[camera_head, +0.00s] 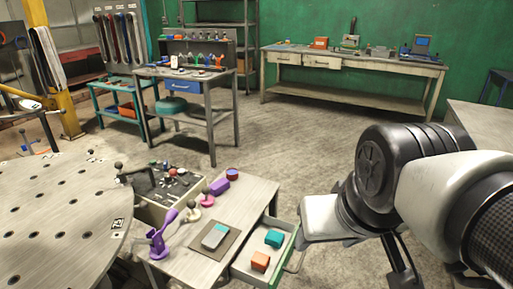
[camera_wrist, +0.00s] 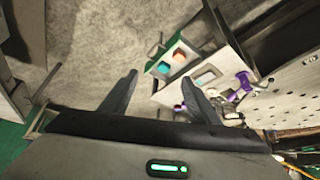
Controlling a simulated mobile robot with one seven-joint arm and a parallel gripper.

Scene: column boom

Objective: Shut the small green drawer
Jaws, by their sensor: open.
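The small green drawer (camera_head: 289,250) is pulled out from the right side of the wooden-topped bench (camera_head: 255,193). Its inside is pale, with green along its edge. A teal block (camera_head: 274,239) and an orange block (camera_head: 260,261) lie in it. In the wrist view the open drawer (camera_wrist: 166,59) shows beyond the fingertips, slightly right of centre. My gripper (camera_wrist: 159,78) is open, with nothing between its two dark fingers. It appears apart from the drawer. In the head view my pale arm link reaches close to the drawer's right side, and the fingers cannot be made out.
The bench top holds a grey device on a dark mat (camera_head: 218,238), a purple holder (camera_head: 158,243) and other small items. A round perforated table (camera_head: 60,215) stands at left. Workbenches (camera_head: 350,64) stand farther back. The floor (camera_head: 330,150) beyond the bench is clear.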

